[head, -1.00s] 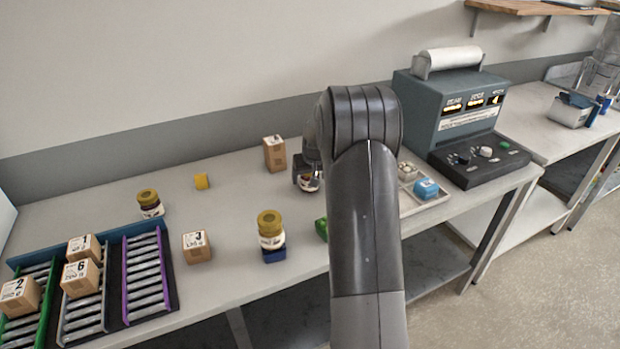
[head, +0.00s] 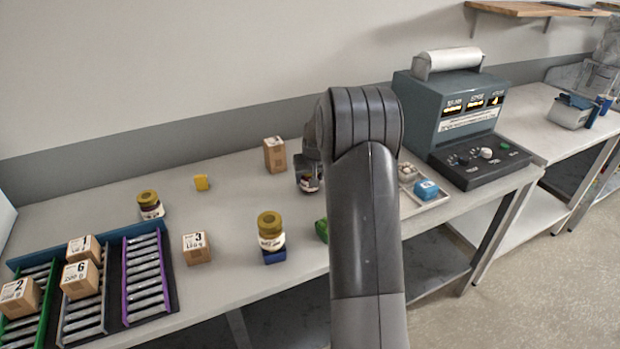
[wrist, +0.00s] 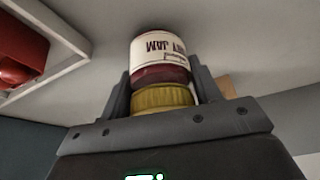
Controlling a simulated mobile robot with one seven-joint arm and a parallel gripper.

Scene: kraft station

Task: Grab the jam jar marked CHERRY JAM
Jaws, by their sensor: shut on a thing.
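My gripper (wrist: 161,95) is shut on a jam jar (wrist: 158,58) with a yellow ribbed lid, dark red contents and a white label. The label is upside down in the wrist view; JAM can be made out, but the rest is only partly visible. In the head view the held jar (head: 309,186) shows small beside my arm, which hides part of it. Another jar with a yellow lid and dark contents (head: 150,205) stands at the left of the table. A third yellow-lidded jar (head: 271,232) stands on a blue block (head: 274,257). Their labels are too small to read.
A cardboard box (head: 275,155) stands just behind my gripper. A tray (head: 436,197) with a blue item lies to the right, before a grey-blue machine (head: 450,110). Box 3 (head: 197,248) and roller lanes (head: 145,277) are at left.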

